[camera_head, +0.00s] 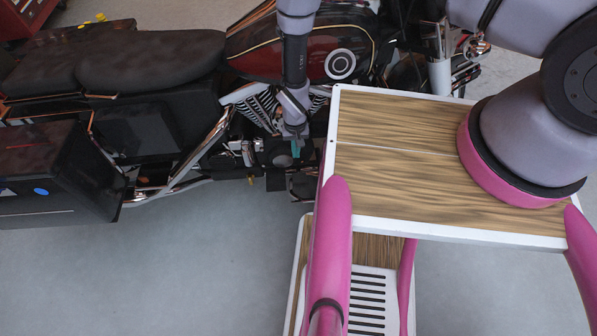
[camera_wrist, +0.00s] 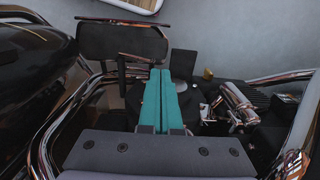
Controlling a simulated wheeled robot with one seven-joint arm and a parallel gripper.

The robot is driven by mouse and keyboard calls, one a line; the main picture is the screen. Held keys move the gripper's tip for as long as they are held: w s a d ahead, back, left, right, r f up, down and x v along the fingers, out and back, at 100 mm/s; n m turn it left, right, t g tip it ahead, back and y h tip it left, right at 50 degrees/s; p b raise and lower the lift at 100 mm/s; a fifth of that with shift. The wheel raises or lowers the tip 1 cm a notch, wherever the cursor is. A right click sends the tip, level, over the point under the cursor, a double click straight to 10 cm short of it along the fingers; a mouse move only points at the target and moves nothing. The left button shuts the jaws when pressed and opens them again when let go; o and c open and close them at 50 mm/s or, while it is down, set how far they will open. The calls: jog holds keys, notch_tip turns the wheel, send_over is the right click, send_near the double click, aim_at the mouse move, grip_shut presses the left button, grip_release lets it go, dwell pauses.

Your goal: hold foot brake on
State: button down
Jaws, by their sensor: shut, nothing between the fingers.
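The motorcycle (camera_head: 150,62) stands side-on, its dark red tank at the top. My gripper (camera_head: 296,150) reaches down beside the engine, among the lower parts. In the wrist view, its two teal fingers (camera_wrist: 160,82) lie together, shut and empty. Just beyond the tips are a flat black footboard-like pad (camera_wrist: 122,42) to the left and a smaller dark plate (camera_wrist: 183,63) to the right. Which of these is the foot brake pedal I cannot tell for sure. The fingers hide what lies below them, so contact with a pedal cannot be judged.
Chrome bars (camera_wrist: 62,110) curve close to the left of my gripper, and chrome pipework (camera_wrist: 240,103) sits to its right. A dark saddlebag (camera_head: 55,170) is at the left of the head view. The grey floor (camera_head: 170,270) below the motorcycle is clear.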

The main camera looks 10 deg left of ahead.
aim_at(297, 179)
jog(key=f, duration=0.4)
jog(key=s+f, duration=0.1)
jog(key=f, duration=0.9)
jog(key=shift+s+d, duration=0.15)
jog(key=shift+s, duration=0.05)
